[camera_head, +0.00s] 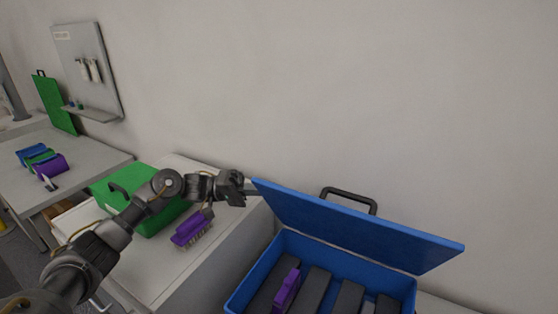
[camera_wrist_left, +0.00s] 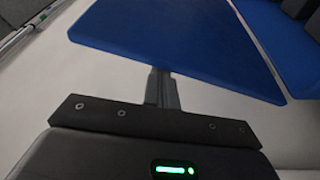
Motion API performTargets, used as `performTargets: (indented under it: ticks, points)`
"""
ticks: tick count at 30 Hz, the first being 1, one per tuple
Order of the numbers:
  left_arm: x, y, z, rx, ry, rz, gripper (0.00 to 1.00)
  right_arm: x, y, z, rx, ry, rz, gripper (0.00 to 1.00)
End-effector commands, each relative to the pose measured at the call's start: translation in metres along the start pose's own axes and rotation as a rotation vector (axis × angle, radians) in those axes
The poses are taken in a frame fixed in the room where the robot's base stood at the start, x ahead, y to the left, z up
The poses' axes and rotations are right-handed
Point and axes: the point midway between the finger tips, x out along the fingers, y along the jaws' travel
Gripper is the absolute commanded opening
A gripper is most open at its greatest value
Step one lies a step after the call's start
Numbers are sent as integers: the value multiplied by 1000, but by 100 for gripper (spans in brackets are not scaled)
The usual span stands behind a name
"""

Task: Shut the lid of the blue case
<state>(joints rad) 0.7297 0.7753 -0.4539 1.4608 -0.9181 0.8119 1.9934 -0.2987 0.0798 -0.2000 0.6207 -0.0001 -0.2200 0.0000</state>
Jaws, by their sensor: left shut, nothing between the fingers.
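The blue case (camera_head: 262,272) stands at the lower right of the head view, cut off by the bottom edge. Its blue lid (camera_head: 350,232) is raised and tilted above the case, so the inside shows. A dark handle (camera_head: 349,196) shows behind the lid's upper edge. My left gripper (camera_head: 252,189) is shut and empty at the lid's left corner. In the left wrist view the shut fingers (camera_wrist_left: 162,88) reach the edge of the lid (camera_wrist_left: 180,42); whether they touch it I cannot tell. My right gripper is not in view.
Several dark blocks (camera_head: 313,290) and a purple piece (camera_head: 286,289) lie in the case. A purple brush (camera_head: 190,230) and a green case (camera_head: 158,218) sit on the table left of it. A wall stands behind. Another table (camera_head: 85,160) is at far left.

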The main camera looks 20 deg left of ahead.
Motion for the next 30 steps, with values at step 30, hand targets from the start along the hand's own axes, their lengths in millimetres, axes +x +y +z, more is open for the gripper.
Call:
performTargets:
  ticks: [30]
  points:
    - [29, 113, 33, 5, -3, 1, 0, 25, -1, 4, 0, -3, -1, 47]
